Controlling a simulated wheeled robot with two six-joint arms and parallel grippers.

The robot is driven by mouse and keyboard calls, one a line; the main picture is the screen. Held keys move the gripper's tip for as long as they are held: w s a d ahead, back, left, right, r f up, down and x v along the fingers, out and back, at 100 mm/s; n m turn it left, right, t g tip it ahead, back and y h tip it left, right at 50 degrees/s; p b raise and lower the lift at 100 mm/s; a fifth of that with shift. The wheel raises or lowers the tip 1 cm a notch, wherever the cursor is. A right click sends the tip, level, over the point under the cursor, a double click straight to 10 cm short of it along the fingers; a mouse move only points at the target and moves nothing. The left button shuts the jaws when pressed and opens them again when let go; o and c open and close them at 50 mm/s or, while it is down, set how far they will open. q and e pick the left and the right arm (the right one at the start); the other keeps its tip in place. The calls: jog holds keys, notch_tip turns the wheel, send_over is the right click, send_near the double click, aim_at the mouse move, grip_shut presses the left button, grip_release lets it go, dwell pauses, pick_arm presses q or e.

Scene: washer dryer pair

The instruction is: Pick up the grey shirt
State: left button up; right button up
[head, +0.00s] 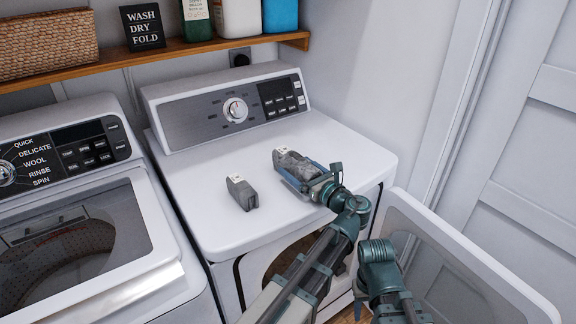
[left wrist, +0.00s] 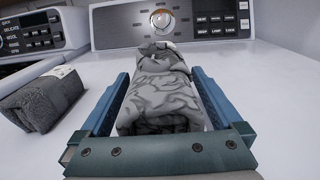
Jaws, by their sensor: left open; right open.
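A folded grey patterned garment (head: 297,165), which looks like a shirt, lies on the white dryer top. It also shows in the left wrist view (left wrist: 161,90), lengthwise between the two blue fingers. My left gripper (head: 302,174) is open around it, one finger on each side, with a narrow gap visible beside the fingers. A second folded item (head: 242,192), plain darker grey with a pale tag, lies to its left; it is also outside the left finger in the left wrist view (left wrist: 42,98). My right arm shows at the lower right, but its fingers do not.
The dryer (head: 225,225) has a raised control panel (head: 230,108) behind the garments. Its front door (head: 450,270) stands open at the right. A washer (head: 165,275) stands at left. A shelf (head: 150,60) above holds a basket, sign and bottles. Bare dryer top surrounds the garments.

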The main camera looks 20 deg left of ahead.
pick_arm(q)
jog(key=shift+s+d+r, duration=0.1)
jog(key=shift+d, duration=0.1)
jog(key=shift+c, duration=0.7)
jog(key=c, duration=1.4)
jog(key=shift+r, duration=0.15)
